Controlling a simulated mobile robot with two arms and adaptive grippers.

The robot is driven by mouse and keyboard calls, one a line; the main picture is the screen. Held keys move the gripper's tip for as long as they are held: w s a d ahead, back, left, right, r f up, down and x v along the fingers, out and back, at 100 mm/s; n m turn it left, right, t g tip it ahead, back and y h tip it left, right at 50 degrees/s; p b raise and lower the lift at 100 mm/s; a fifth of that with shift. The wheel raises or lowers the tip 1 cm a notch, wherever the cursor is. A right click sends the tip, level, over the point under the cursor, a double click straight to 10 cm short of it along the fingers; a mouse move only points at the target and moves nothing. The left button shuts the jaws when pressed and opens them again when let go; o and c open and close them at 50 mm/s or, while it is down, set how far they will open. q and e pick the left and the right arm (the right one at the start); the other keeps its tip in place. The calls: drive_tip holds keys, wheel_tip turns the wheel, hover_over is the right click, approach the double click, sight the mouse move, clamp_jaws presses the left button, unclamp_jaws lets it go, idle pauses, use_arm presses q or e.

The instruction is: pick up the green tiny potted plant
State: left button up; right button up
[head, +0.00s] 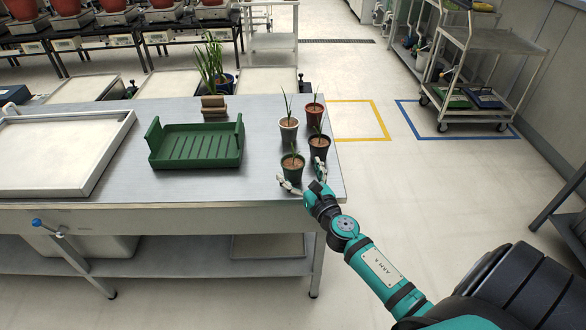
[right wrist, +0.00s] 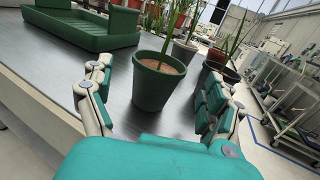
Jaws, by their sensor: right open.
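The small green potted plant (head: 292,168) stands upright near the front right corner of the metal table. In the right wrist view the green pot (right wrist: 155,88) holds brown soil and upright leaves. My right gripper (head: 304,184) is open at the table's front edge. Its two fingers are spread to the left and right of the green pot, which stands a little beyond them, and no contact shows. My left gripper is not in view.
A dark pot (head: 319,148), a white pot (head: 288,130) and a red pot (head: 314,112) stand close behind and beside it. A green tray (head: 196,147) lies to the left. A larger plant (head: 213,68) stands at the back.

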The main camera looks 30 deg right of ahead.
sight(294, 163)
drive_tip(key=w, duration=0.5)
drive_tip(key=shift+w+d+r, duration=0.15)
drive_tip(key=shift+d, duration=0.2)
drive_tip(key=c, duration=1.3)
